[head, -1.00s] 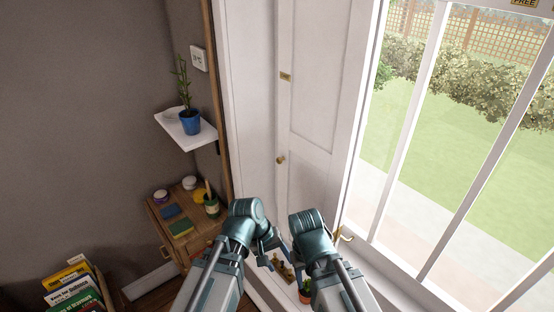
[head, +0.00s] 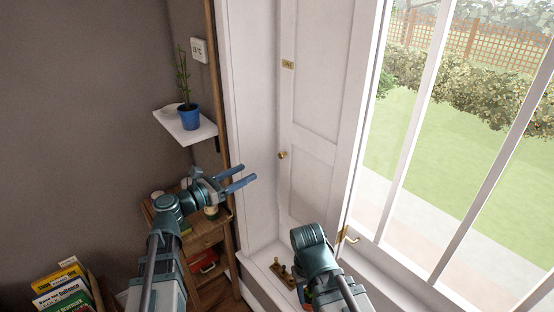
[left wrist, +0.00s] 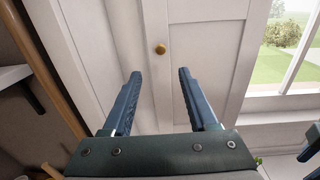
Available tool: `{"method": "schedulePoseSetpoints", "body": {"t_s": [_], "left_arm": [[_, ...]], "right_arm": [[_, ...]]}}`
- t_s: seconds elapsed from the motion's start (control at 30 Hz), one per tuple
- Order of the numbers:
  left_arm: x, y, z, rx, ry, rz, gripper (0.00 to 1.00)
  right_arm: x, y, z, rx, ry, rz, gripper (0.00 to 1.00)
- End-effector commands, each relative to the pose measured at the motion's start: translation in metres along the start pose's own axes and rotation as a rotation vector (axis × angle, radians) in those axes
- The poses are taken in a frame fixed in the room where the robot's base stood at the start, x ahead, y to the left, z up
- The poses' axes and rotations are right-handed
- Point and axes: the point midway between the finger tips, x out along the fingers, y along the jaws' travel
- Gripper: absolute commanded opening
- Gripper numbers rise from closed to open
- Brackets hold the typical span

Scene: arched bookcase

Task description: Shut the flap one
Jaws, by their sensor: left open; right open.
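A white panelled flap (head: 306,107) stands upright beside the window, with a small brass plate (head: 287,64) high on it and a round brass knob (head: 282,155) at its left edge. In the left wrist view the knob (left wrist: 161,48) shows just beyond and between my fingertips. My left gripper (head: 247,175) is open and empty, its fingers pointing right toward the flap, apart from the knob. It also shows in the left wrist view (left wrist: 160,75). My right arm (head: 313,250) is low in front of the sill; a blue part of my right gripper (left wrist: 311,147) shows, its fingertips mostly hidden.
The window (head: 430,150) with a brass handle (head: 349,237) is on the right. A brass object (head: 281,270) is on the sill. A white shelf (head: 186,129) with a blue plant pot (head: 189,117) and a wooden cabinet (head: 205,240) stand left. Books (head: 62,287) are at lower left.

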Motion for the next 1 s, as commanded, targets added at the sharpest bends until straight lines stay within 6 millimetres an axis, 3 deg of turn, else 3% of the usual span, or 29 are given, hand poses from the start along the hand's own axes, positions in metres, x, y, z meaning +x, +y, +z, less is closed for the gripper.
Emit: {"method": "schedulePoseSetpoints", "body": {"t_s": [0.6,0.8,1.0], "left_arm": [[0.113,0.0,-0.001,0.003,0.002,-0.004,0.59],[0.13,0.0,-0.001,0.003,0.002,-0.003,0.59],[0.134,-0.001,-0.001,0.004,0.002,-0.002,0.59]], "right_arm": [[0.0,0.0,0.0,0.0,0.0,0.0,0.5],[0.0,0.0,0.0,0.0,0.0,0.0,0.5],[0.0,0.0,0.0,0.0,0.0,0.0,0.5]]}}
